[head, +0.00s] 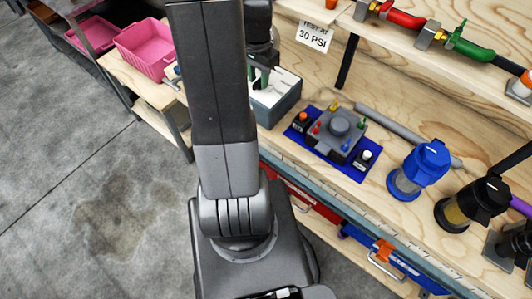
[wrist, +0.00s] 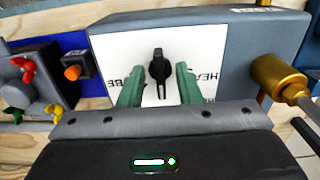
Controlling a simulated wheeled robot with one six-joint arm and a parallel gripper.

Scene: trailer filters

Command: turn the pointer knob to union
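The black pointer knob (wrist: 159,68) stands on a white label plate (wrist: 112,48) on a grey box (wrist: 245,45) in the wrist view. Its bar lies up and down in that picture. Parts of words, "HEA" and "BE", show on the plate; I cannot read "union". My gripper (wrist: 159,88) is open, with one green finger on each side of the knob and a gap on both sides. The fingers cover part of the plate. In the head view the grey box (head: 284,104) sits on the bench, and my arm hides the knob.
A grey valve block (head: 338,129) with coloured knobs on a blue plate stands beside the box. A brass fitting (wrist: 278,75) is close on the right in the wrist view. Blue (head: 420,167) and black (head: 478,203) filters stand farther right. A shelf with pipes is above.

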